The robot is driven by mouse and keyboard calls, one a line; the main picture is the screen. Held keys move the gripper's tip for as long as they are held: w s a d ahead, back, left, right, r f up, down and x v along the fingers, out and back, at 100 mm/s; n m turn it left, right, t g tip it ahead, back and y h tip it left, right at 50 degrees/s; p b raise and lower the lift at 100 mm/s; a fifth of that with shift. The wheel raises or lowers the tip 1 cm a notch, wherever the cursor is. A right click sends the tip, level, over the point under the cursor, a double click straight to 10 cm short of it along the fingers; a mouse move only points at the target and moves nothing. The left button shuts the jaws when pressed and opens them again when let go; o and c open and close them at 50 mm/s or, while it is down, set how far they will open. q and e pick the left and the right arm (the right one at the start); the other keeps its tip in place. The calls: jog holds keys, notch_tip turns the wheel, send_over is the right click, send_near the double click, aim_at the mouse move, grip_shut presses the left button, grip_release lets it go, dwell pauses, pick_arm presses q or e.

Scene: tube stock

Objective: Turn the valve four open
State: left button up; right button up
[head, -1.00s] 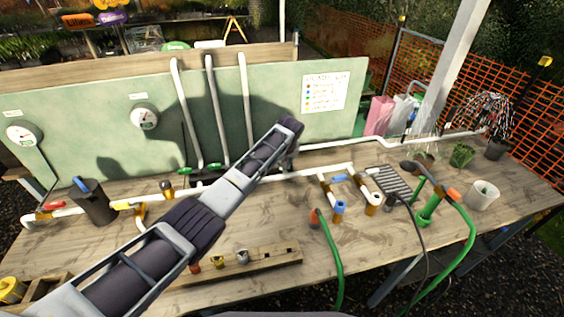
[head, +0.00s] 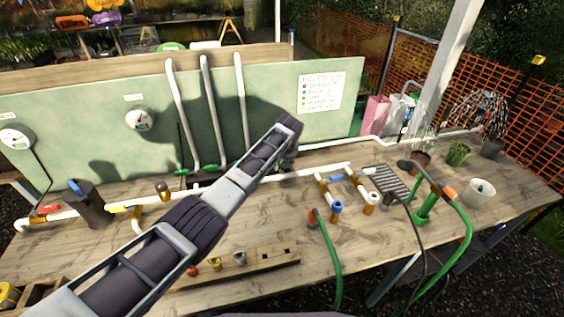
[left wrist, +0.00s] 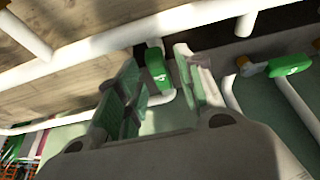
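Several green-handled valves stand at the feet of the white upright pipes. In the head view two show, one green handle (head: 181,172) at the left pipe and one (head: 222,167) at the middle pipe. No valve number is legible, so I cannot tell which is four. My left gripper (left wrist: 158,80) is open in the left wrist view, with a green handle (left wrist: 153,62) showing in the gap between its fingers. I cannot tell whether they touch it. Another green handle (left wrist: 289,65) lies to the right. In the head view my left arm hides the fingertips. My right gripper is out of view.
A green panel (head: 75,120) with gauges stands behind the wooden bench (head: 330,240). Valves with a red handle (head: 47,209) and a blue handle (head: 338,178) sit on the white pipework. A green hose (head: 327,250) and a notched wooden block (head: 270,260) lie nearer the front.

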pick_arm(q)
jog(key=shift+s+r, duration=0.1)
jog(key=shift+r, duration=0.05)
jog(key=v, duration=1.1)
jog(key=shift+r, duration=0.35)
dwell(0.3)
jog(key=shift+s, duration=0.1)
